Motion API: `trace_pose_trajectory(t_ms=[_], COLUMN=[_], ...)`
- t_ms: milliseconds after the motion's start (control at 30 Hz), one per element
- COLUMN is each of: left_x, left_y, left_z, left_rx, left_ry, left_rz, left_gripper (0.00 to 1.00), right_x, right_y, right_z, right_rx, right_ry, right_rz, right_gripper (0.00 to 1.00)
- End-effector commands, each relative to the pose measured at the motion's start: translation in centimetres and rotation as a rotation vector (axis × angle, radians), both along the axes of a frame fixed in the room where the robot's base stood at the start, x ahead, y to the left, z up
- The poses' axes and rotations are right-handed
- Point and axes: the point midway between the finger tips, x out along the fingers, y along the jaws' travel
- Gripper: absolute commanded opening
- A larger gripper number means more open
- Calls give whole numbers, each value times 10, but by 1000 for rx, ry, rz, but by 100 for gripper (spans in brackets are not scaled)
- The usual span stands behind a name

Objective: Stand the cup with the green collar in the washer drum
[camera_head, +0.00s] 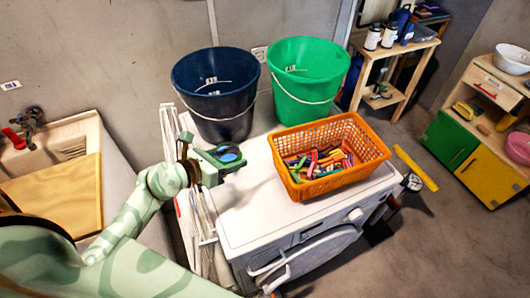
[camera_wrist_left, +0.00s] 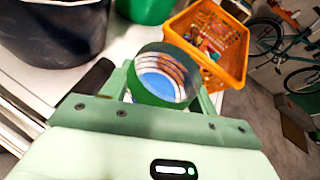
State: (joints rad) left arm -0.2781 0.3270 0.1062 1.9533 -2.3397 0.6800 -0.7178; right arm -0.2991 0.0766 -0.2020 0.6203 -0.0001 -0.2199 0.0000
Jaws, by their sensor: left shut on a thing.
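My left gripper (camera_head: 222,158) is above the left part of the washer top. It is shut on a cup (camera_head: 229,153) with a dark rim and a blue inside. In the left wrist view the cup (camera_wrist_left: 165,78) sits between the fingers, its mouth toward the camera, with a green band around its outside. The washer (camera_head: 262,225) is white, and its round front door (camera_head: 315,262) shows at the lower front. The drum inside is hidden from this angle. My right gripper is not in view.
A dark blue bucket (camera_head: 222,125), a green bucket (camera_head: 305,105) and an orange basket (camera_head: 345,177) of coloured pegs stand on the washer. A drying rack (camera_head: 196,225) is at its left side. A sink (camera_head: 85,135) is at far left.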

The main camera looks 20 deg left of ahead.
Motion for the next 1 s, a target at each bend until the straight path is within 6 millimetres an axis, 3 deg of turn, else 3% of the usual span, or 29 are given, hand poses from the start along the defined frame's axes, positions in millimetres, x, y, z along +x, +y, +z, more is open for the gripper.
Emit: trace_pose_trajectory(t_ms=[200,400,767,900,1000], left_x=[48,77,103,101,101], left_y=[-13,-22,-29,-28,-28], left_z=[-24,-59,-91,-114,-116], left_rx=[-1,-2,-1,-1,1], left_ry=[-1,3,1,3,0], left_rz=[-1,-2,-3,-3,-3], left_gripper=[37,37,37,37,37], right_x=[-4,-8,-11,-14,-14], right_y=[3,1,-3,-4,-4], right_z=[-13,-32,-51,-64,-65], right_rx=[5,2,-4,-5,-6], right_ry=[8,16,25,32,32], right_rz=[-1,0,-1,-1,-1], right_gripper=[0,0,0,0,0])
